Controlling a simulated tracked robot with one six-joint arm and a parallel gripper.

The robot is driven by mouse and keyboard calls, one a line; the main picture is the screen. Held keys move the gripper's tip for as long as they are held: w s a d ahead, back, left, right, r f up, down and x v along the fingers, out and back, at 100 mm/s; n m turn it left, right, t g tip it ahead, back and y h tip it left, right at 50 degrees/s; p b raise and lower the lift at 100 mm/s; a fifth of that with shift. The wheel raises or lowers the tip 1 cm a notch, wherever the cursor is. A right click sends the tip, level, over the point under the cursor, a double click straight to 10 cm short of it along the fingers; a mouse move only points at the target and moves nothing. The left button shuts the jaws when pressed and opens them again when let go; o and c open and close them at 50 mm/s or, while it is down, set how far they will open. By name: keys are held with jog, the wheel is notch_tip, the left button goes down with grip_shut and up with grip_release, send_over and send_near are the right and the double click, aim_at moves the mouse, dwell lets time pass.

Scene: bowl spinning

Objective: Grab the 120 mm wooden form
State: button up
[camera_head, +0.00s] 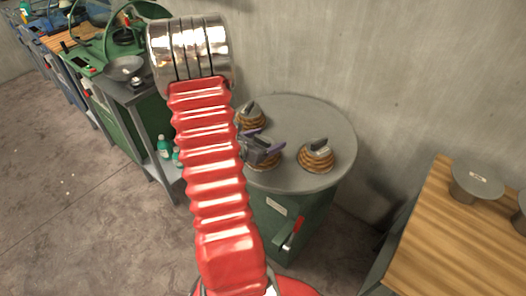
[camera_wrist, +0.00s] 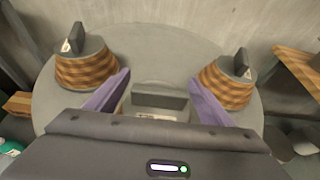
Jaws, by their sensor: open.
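Three wooden forms with grey tops and upright grey handles stand on a round grey tabletop (camera_head: 320,118). One is at the back (camera_head: 250,117), one at the right (camera_head: 317,157), and the middle form (camera_head: 268,162) is partly hidden under my gripper (camera_head: 262,147). In the wrist view my gripper (camera_wrist: 159,78) is open, its purple jaws either side of the middle form's grey handle (camera_wrist: 160,100). The other forms stand at left (camera_wrist: 85,68) and right (camera_wrist: 228,85). The size labels are unreadable.
The tabletop sits on a green cabinet (camera_head: 283,220) against a concrete wall. A wooden bench (camera_head: 445,235) with grey metal pieces (camera_head: 477,183) is at the right. A metal table with green bottles (camera_head: 163,147) and green machinery is at the left. Open floor lies at lower left.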

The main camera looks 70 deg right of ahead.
jog(key=shift+s+d+f, duration=0.2)
jog(key=shift+d, duration=0.25)
